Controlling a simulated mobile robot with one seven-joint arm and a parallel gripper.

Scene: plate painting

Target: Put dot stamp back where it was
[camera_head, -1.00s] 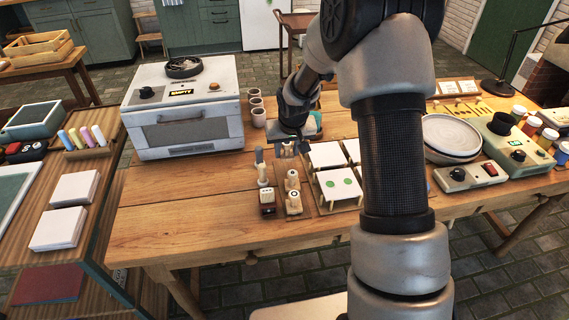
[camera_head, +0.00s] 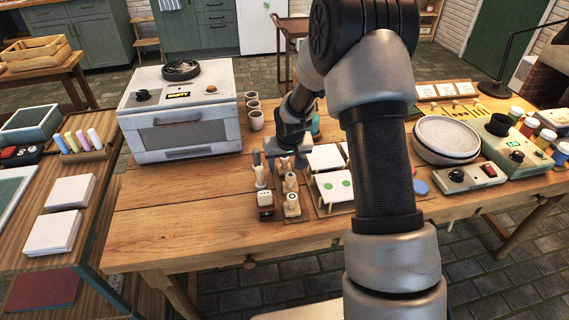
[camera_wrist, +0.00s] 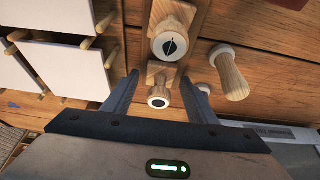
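In the wrist view, a stamp with a small black dot on its pale round face (camera_wrist: 158,102) lies between the fingers of my gripper (camera_wrist: 160,88), by a square wooden block. Gaps show on both sides of it, so the fingers are open. A larger stamp with a dark line mark (camera_wrist: 170,46) is just beyond. A wooden-handled stamp with a white head (camera_wrist: 232,80) is to the right. In the head view, my gripper (camera_head: 288,160) is low at the far end of the stamp group, including a stamp (camera_head: 291,205); its fingertips are hard to make out.
A stack of plates (camera_head: 447,137) is at right. The table's front left is clear.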

